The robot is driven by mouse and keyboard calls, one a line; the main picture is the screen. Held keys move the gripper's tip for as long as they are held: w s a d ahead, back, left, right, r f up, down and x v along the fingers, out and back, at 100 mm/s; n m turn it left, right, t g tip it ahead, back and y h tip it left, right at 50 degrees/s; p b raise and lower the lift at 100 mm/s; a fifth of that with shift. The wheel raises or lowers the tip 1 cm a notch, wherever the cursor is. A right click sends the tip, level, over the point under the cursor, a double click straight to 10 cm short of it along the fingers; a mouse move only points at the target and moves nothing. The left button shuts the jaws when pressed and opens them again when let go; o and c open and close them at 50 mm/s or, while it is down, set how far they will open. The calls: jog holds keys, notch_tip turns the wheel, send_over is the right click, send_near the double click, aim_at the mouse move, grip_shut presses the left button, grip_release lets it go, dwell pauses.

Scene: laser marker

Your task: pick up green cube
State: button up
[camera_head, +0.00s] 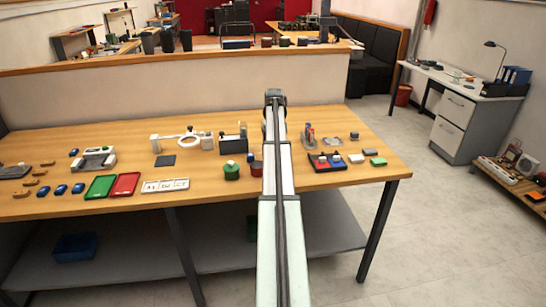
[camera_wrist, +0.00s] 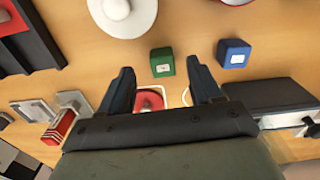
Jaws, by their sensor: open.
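The green cube (camera_wrist: 162,62) sits on the wooden table in the wrist view, with a small white label on its top. My gripper (camera_wrist: 160,67) is open and empty. Its two dark fingers are seen from above, and the cube shows between and slightly beyond their tips. The height of the fingers above the cube is hard to tell. In the head view my arm runs across the table, and I cannot make out the green cube or the fingers there.
A blue cube (camera_wrist: 234,53) stands to the right of the green one. A red object (camera_wrist: 150,98) shows between the fingers. A white round piece (camera_wrist: 122,15) lies at the top. A dark box (camera_wrist: 272,94) is at the right. The wooden table (camera_head: 345,195) holds several other items.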

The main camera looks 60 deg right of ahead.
notch_tip(320, 180, down, 4)
jog(key=shift+a+f, duration=0.1)
jog(key=shift+a, duration=0.05)
jog(key=shift+c, duration=0.3)
jog(key=c, duration=1.1)
